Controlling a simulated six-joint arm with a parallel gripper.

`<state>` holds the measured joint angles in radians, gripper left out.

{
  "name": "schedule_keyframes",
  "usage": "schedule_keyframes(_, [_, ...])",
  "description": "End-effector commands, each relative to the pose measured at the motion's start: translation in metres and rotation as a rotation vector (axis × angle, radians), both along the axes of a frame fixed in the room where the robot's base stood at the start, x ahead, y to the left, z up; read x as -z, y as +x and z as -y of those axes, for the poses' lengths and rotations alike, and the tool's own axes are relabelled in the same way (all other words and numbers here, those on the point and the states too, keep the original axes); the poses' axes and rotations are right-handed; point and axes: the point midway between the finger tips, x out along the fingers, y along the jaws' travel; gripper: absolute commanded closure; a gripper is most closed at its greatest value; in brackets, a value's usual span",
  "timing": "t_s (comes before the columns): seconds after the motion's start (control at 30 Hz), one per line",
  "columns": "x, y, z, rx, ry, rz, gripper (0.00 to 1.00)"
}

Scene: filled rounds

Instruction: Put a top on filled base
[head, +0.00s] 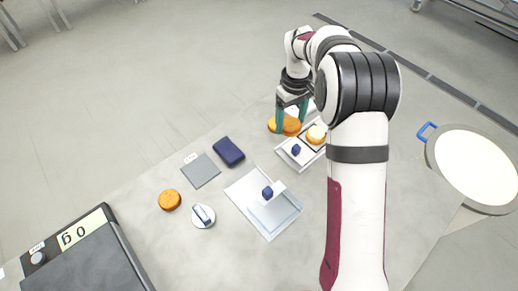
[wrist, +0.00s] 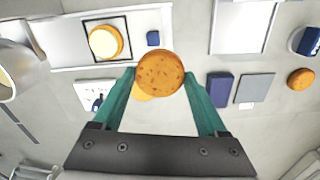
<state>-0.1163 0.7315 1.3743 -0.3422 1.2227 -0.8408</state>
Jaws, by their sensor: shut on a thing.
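My gripper (head: 291,122) is shut on an orange-brown round top (wrist: 160,73), held between its teal fingers. A second orange round (wrist: 143,94) shows partly behind it in the wrist view; the head view shows two overlapping rounds at the fingers. The filled base (head: 316,134), a round with a pale cream face, sits inside a dark-outlined square on a white tray (head: 288,160). It also shows in the wrist view (wrist: 104,42), to the left of the held top. The held top is beside the filled base, apart from it.
A small blue cube (head: 296,150) stands on the tray near the base. A white plate with a blue-knobbed piece (head: 267,193), a navy block (head: 229,151), a grey square (head: 200,170), another orange round (head: 169,200) and a scale (head: 75,250) are on the left. A round pan (head: 475,165) is at right.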

Motion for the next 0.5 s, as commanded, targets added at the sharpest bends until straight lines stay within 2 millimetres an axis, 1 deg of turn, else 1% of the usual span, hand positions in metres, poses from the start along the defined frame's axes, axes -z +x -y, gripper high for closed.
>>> schedule_keyframes(0.03, [0.000, 0.015, 0.021, 0.051, 0.000, 0.002, 0.49])
schedule_keyframes(0.1, [-0.001, 0.031, 0.048, 0.112, 0.001, 0.002, 0.49])
schedule_keyframes(0.2, [-0.003, 0.045, 0.075, 0.173, 0.003, 0.003, 0.49])
schedule_keyframes(0.33, [-0.002, 0.050, 0.090, 0.205, 0.005, 0.003, 0.49])
schedule_keyframes(0.5, [0.012, 0.050, 0.090, 0.207, 0.005, 0.003, 0.49])
